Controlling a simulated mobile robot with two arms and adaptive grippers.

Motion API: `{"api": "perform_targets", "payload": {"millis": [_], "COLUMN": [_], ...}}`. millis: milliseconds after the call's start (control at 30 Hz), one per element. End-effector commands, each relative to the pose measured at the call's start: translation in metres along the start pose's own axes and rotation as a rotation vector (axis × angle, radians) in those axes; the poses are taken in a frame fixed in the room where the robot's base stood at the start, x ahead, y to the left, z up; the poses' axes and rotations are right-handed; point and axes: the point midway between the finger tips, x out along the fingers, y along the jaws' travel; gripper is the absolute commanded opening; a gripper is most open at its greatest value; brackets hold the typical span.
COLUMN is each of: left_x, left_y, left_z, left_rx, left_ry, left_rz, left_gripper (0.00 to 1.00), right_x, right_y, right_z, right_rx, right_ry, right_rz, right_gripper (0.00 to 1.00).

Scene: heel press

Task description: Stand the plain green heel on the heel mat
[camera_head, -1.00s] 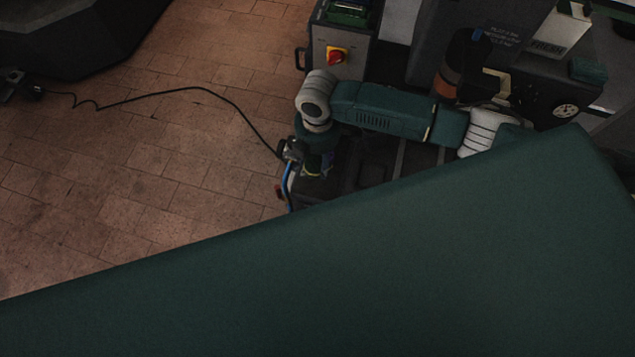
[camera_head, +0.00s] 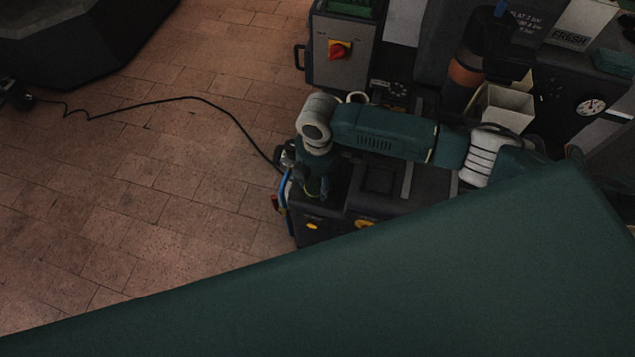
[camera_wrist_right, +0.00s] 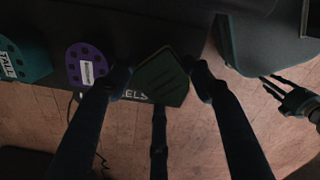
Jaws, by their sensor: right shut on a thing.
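My right gripper (camera_wrist_right: 162,80) is shut on a dark green heel (camera_wrist_right: 160,74) in the right wrist view, with one fingertip on each side of it. No label shows on the heel's visible face. In the head view my right arm bends down at the wrist over a dark cart, and the heel cannot be made out. My left gripper (camera_wrist_right: 272,87) is at the right of the wrist view, its thin fingers apart and empty. I cannot pick out the heel mat with certainty.
A purple heel (camera_wrist_right: 88,64) with a white label and a teal heel (camera_wrist_right: 22,60) marked TALL stand left of the held heel, by a dark surface with partly hidden lettering. A control box (camera_head: 340,50) and beige bin (camera_head: 500,108) stand behind my arm. Brick floor (camera_head: 150,200) is open left.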

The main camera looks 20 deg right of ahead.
Motion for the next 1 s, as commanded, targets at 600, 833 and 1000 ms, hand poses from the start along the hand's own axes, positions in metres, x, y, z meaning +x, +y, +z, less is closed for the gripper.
{"api": "perform_targets", "payload": {"millis": [600, 833, 1000], "left_x": [-0.001, -0.004, -0.006], "left_y": [-0.001, -0.001, -0.001], "left_z": [-0.001, -0.001, -0.002], "left_rx": [-0.001, -0.001, -0.001], "left_ry": [0.002, 0.002, 0.002], "left_rz": [-0.001, -0.001, -0.001], "left_gripper": [0.40, 0.40, 0.40], "right_x": [-0.001, -0.037, -0.075], "right_y": [0.000, 0.001, 0.002], "right_z": [0.000, 0.000, 0.000], "right_rx": [0.000, -0.002, -0.001], "right_ry": [0.000, 0.001, 0.002], "right_rz": [0.000, 0.004, 0.004], "right_gripper": [0.70, 0.70, 0.70]}}
